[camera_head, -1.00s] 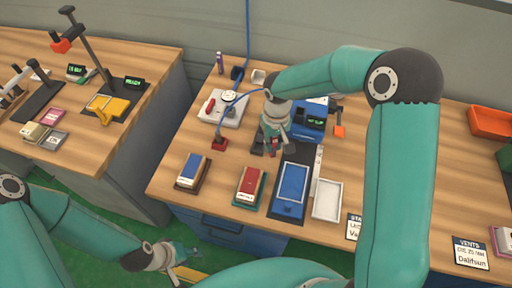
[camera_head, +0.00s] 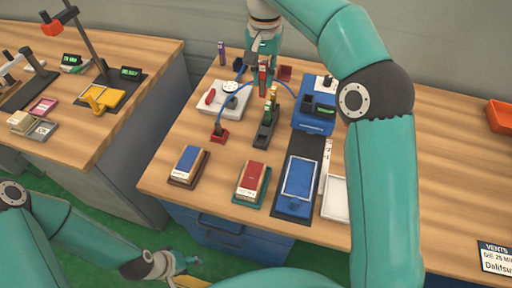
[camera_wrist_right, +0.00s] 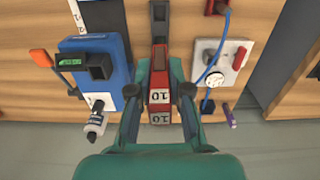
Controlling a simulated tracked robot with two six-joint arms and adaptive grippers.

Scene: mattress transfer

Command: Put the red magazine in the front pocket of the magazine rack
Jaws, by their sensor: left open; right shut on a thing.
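The red magazine (camera_head: 263,76) is held upright in my right gripper (camera_head: 262,62) above the back part of the desk, behind the rack. In the right wrist view the magazine (camera_wrist_right: 159,80) sits between the fingers of my right gripper (camera_wrist_right: 159,100), with a white label reading 10. The narrow dark magazine rack (camera_head: 264,135) stands in front of it, with small yellow and green-topped pieces at its back. The rack (camera_wrist_right: 159,22) also shows beyond the magazine in the wrist view. My left gripper (camera_head: 185,263) is open and empty, low at the front.
A blue device (camera_head: 314,117) with a display stands right of the rack. A white device (camera_head: 224,98) with a blue cable and a red plug (camera_head: 219,135) are on its left. Blue-topped (camera_head: 188,164) and red-topped (camera_head: 252,181) boxes and a blue tray (camera_head: 297,187) lie in front.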

